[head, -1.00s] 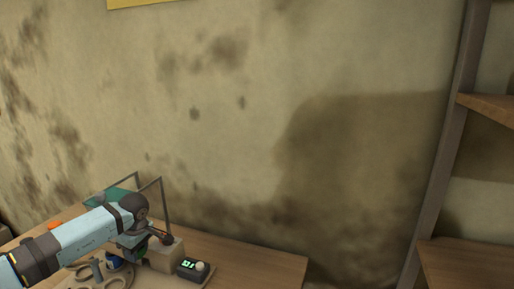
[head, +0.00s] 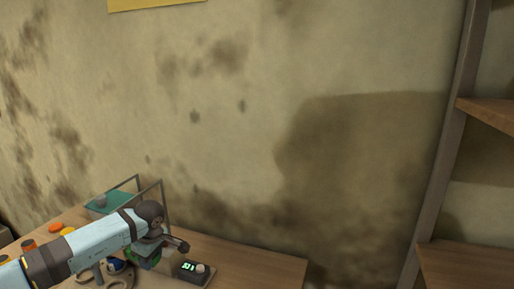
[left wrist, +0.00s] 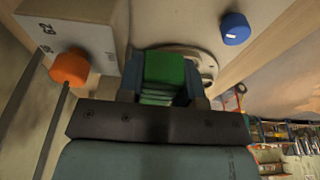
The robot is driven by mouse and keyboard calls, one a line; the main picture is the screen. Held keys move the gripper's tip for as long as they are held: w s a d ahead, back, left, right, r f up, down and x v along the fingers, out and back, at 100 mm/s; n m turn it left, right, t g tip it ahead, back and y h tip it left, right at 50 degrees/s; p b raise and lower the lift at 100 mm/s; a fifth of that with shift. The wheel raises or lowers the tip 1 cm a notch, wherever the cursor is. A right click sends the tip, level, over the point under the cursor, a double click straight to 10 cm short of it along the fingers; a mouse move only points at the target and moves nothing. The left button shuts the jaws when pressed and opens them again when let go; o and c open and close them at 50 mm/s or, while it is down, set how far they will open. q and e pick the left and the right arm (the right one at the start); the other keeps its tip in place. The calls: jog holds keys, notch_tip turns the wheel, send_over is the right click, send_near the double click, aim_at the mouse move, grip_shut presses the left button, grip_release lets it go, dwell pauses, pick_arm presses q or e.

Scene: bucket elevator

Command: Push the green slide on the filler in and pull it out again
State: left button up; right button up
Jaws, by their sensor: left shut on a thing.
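The green slide (left wrist: 164,70) is between the fingers of my left gripper (left wrist: 165,78) in the left wrist view. The gripper is shut on it. In the head view, my left gripper (head: 150,252) is low over the bench, and some green (head: 152,263) shows beneath it. The filler's body is mostly hidden by my arm in the head view. In the left wrist view, a pale block (left wrist: 85,28) with an orange knob (left wrist: 69,67) stands beside the slide. I cannot tell how far in the slide sits. My right gripper is not in view.
A small box with a green display (head: 188,267) stands just right of the gripper. A metal frame (head: 163,200) and a teal panel (head: 108,203) stand behind the arm. The bench (head: 250,263) is clear to the right. A blue knob (left wrist: 235,28) shows in the left wrist view.

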pick_arm(q)
jog(key=shift+s+d, duration=0.15)
jog(key=shift+d, duration=0.25)
jog(key=shift+a, duration=0.1)
dwell(1.2)
jog(key=o, duration=0.7)
jog(key=shift+s+d+r+p, duration=0.1)
jog(key=shift+d+r+p, duration=0.1)
jog(key=shift+r+p, duration=0.6)
jog(key=shift+d+r+p, duration=0.15)
jog(key=shift+r+p, duration=0.2)
jog(key=shift+r, duration=0.85)
jog(key=shift+s+d+r+p, duration=0.1)
jog(key=shift+d+r+p, duration=0.1)
jog(key=shift+r+p, duration=0.6)
notch_tip(320, 180, up, 6)
jog(key=shift+r+p, duration=0.15)
jog(key=shift+p, duration=0.95)
